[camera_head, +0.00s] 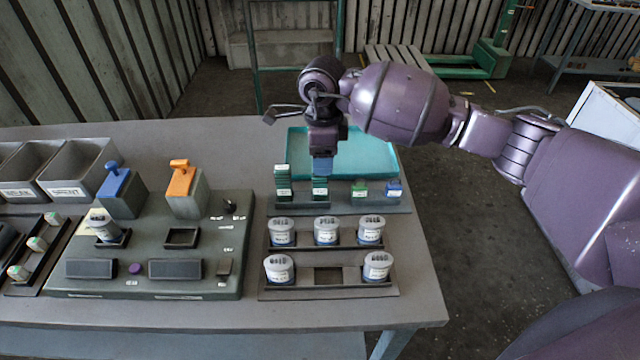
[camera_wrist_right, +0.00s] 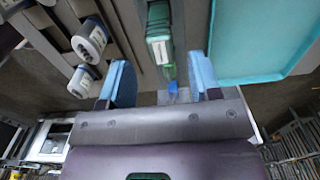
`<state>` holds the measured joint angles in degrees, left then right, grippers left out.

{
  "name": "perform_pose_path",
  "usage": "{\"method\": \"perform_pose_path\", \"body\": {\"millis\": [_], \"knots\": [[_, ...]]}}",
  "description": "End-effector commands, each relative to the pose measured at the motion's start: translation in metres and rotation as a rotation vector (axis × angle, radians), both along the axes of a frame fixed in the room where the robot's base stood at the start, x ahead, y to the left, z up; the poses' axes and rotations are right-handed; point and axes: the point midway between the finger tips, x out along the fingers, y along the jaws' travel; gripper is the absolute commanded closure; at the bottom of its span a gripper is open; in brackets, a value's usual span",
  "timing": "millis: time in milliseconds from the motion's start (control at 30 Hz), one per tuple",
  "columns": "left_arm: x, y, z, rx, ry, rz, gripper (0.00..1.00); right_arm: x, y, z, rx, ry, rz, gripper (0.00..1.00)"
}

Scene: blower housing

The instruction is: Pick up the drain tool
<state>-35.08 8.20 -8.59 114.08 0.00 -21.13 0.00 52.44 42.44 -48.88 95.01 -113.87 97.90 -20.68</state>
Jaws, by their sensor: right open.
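A rack (camera_head: 340,208) at the right of the table holds several small block-like tools. They include a tall dark green one (camera_head: 283,188) at the left, a second dark green one (camera_head: 320,190), a lower green one (camera_head: 360,190) and a blue one (camera_head: 394,188). Their labels are too small to read, so I cannot tell which is the drain tool. My right gripper (camera_head: 322,170) points down just over the second dark green tool. In the right wrist view its blue fingers (camera_wrist_right: 162,78) are apart, with a green tool (camera_wrist_right: 160,48) showing in line with the gap. My left gripper is out of view.
A teal tray (camera_head: 375,155) lies behind the rack. Several labelled white jars (camera_head: 326,230) stand in holders in front of it. A grey fixture (camera_head: 160,240) with blue and orange handles and grey bins (camera_head: 80,165) are to the left.

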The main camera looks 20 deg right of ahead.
Motion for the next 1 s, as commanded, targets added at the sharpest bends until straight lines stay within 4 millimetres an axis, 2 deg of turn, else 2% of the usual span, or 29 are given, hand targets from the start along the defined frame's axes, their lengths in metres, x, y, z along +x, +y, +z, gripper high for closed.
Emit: {"method": "perform_pose_path", "body": {"millis": [167,500,800,1000], "knots": [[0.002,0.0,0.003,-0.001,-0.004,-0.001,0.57,0.0,0.001,-0.013,0.001,0.001,-0.001,0.43],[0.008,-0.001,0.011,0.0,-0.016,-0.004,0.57,0.002,0.004,-0.054,0.002,0.0,-0.001,0.43],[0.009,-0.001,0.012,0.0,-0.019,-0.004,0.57,0.002,0.004,-0.058,0.002,-0.002,0.0,0.43],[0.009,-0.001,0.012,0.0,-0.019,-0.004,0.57,0.002,0.004,-0.057,0.002,-0.001,0.0,0.73]]}}
